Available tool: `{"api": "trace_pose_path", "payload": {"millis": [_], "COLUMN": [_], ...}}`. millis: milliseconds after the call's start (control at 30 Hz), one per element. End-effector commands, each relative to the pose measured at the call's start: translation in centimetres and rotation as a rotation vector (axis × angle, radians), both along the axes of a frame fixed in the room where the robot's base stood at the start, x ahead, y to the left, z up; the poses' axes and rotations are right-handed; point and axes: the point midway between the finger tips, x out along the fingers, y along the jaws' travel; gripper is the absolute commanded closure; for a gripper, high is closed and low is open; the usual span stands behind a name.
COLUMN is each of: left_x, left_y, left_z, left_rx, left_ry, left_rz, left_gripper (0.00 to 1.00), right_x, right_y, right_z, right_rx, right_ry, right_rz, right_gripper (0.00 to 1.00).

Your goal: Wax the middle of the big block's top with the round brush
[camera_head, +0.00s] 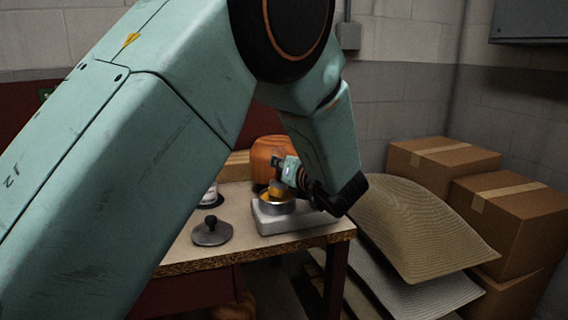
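The big block (270,148) is a rounded orange-brown wooden form at the back of the table, partly hidden behind my arm and gripper. My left arm comes in from the left and arches over the table. Its gripper (287,184) is low over a metal pot (277,207) on a pale base. A small orange-yellow piece shows at the pot's mouth, below the fingers. I cannot tell whether it is wax or part of the round brush. The fingers are too small and covered to show whether they are shut. My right gripper is not in view.
A dark lid with a knob (212,232) lies on the table (250,246), left of the pot. A small white container (209,197) is partly hidden by my arm. Cardboard boxes (512,215) and wavy sheets (418,228) stand right of the table.

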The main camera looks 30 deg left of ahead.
Motion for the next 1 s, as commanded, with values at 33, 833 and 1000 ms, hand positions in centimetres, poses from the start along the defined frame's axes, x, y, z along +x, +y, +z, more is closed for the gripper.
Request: {"api": "trace_pose_path", "payload": {"millis": [33, 833, 1000], "left_x": [0.0, 0.1, 0.1], "left_y": [0.0, 0.0, 0.0], "left_z": [0.6, 6.5, 6.9], "left_rx": [0.000, 0.004, 0.005], "left_ry": [-0.001, -0.010, -0.009], "left_rz": [0.000, 0.000, 0.000], "left_gripper": [1.00, 1.00, 1.00], "right_x": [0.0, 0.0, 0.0], "right_y": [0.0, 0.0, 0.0], "right_z": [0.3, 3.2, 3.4], "right_rx": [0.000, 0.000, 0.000], "right_ry": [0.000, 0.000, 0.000], "right_rz": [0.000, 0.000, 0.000], "right_gripper": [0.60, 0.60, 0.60]}}
